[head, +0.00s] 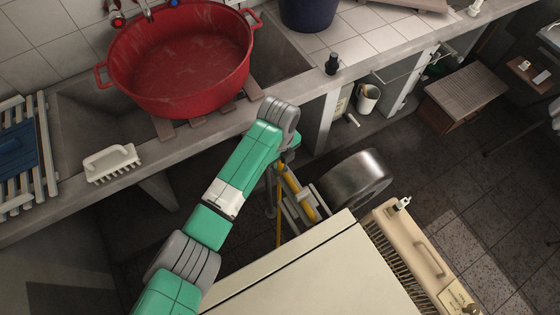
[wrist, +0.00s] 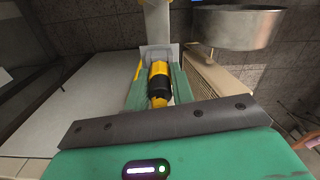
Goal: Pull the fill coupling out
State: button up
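The fill coupling, a yellow and black cylinder (wrist: 159,82), lies lengthwise between the two green fingers of my gripper (wrist: 158,75) in the wrist view. One finger is close along each side of it, with no clear gap. I cannot tell whether they clamp it or only flank it. A grey plate and a pale upright part are just beyond it. In the head view a yellow cylinder (head: 301,197) shows below my wrist, between grey bars; my fingers are hard to make out there.
A metal drum (head: 356,180) stands close right of the yellow cylinder. A white appliance top (head: 315,270) and a beige ribbed unit (head: 420,255) are nearby. The concrete washtub edge (head: 205,133) runs behind my arm, bearing a red basin (head: 180,85) and white brush (head: 111,162).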

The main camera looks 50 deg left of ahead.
grip_shut()
jog(key=shift+r+p, duration=0.65)
jog(key=shift+p, duration=0.2)
jog(key=shift+r+p, duration=3.8)
jog(key=shift+p, duration=0.05)
